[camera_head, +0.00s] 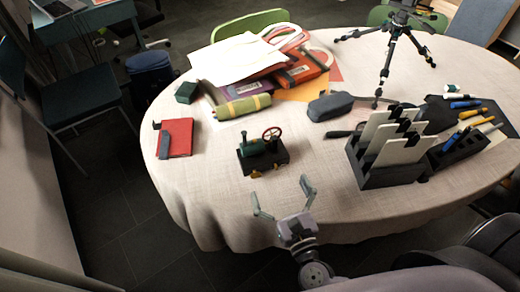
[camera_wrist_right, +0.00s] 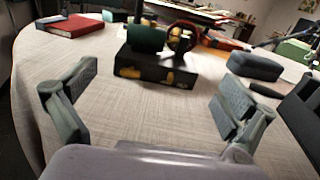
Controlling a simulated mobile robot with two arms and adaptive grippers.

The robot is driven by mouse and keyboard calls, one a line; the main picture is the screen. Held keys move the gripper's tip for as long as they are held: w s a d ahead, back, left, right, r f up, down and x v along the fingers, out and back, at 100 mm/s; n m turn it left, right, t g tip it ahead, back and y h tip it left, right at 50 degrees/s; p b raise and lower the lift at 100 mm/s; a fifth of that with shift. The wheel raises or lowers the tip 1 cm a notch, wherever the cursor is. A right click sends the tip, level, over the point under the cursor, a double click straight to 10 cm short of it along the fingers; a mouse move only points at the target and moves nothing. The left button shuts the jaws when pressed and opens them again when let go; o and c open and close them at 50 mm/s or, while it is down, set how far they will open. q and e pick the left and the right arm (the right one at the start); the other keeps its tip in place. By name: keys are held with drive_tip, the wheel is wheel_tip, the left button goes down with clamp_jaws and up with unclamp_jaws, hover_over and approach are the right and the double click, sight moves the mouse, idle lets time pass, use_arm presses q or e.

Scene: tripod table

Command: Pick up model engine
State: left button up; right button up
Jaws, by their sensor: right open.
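The model engine (camera_head: 262,155) stands upright on the table near its front edge, with a green boiler, a red flywheel and a dark base. It also shows in the right wrist view (camera_wrist_right: 155,62), straight ahead between the fingers and beyond them. My right gripper (camera_head: 283,198) is open and empty, over the table's front edge, just short of the engine and not touching it. Its spread fingers also show in the right wrist view (camera_wrist_right: 155,105). My left gripper is in neither view.
The round table (camera_head: 215,205) has bare cloth around the engine. A red notebook (camera_head: 178,136) lies to the left. A dark organizer (camera_head: 385,175) with white panels stands to the right. A grey case (camera_head: 330,106), a green-yellow roll (camera_head: 243,107) and a tripod (camera_head: 392,45) are farther back.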

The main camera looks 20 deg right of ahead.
sight(262, 150)
drive_tip(key=w, duration=0.4)
drive_tip(key=w+p, duration=0.1)
drive_tip(key=w, duration=0.3)
drive_tip(key=w+p, duration=0.1)
drive_tip(key=w, duration=0.3)
drive_tip(key=shift+a+f, duration=0.1)
drive_tip(key=shift+a, duration=0.25)
drive_tip(key=shift+s, duration=0.1)
drive_tip(key=shift+c, duration=0.5)
clamp_jaws()
drive_tip(key=shift+d+r, duration=0.1)
drive_tip(key=shift+r, duration=0.1)
